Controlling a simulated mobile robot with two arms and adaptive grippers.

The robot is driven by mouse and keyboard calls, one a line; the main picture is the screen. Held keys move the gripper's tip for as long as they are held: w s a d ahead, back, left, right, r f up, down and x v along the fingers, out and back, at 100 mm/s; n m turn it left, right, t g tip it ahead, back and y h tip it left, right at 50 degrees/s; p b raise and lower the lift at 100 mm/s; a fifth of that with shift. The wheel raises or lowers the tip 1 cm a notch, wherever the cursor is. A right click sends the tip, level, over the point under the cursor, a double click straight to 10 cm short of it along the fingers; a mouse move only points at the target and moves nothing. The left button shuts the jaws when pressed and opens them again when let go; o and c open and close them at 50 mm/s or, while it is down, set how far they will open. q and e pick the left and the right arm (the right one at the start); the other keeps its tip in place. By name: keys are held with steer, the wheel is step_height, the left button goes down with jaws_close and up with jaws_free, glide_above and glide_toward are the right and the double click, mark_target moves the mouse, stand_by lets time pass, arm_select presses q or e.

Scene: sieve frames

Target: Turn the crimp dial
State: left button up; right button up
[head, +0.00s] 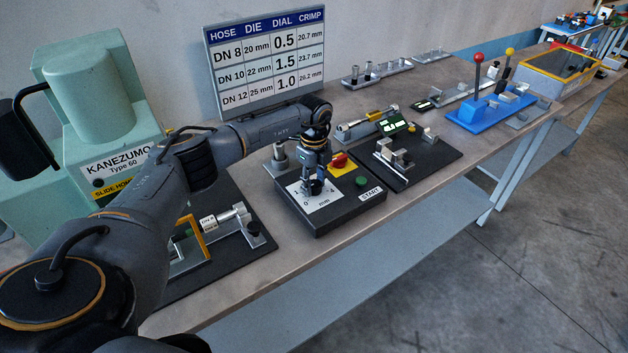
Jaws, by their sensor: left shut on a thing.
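The crimp dial (313,187) sits on the white scale plate (326,203) of a dark control box on the bench. The plate is marked with numbers and "mm". My left gripper (314,176) points down over the dial and is shut on it. The fingers cover most of the dial, so its pointer setting cannot be read. The box also carries a red knob on a yellow base (339,160), a green button (361,181) and a START label (370,194). My right gripper is not in view.
A chart (268,60) listing hose, die, dial and crimp stands behind. A green KANEZUMO machine (95,110) is at left. A fixture with a hose fitting (222,219) lies left of the box. Black gauge plates (425,155) and a blue lever fixture (490,108) stand to the right.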

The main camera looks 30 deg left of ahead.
mark_target(314, 184)
arm_select(q)
steer(key=shift+w+r+n, duration=0.1)
steer(key=shift+n, duration=0.2)
steer(key=o, duration=1.2)
step_height(314, 184, up, 12)
steer(key=shift+f, duration=0.1)
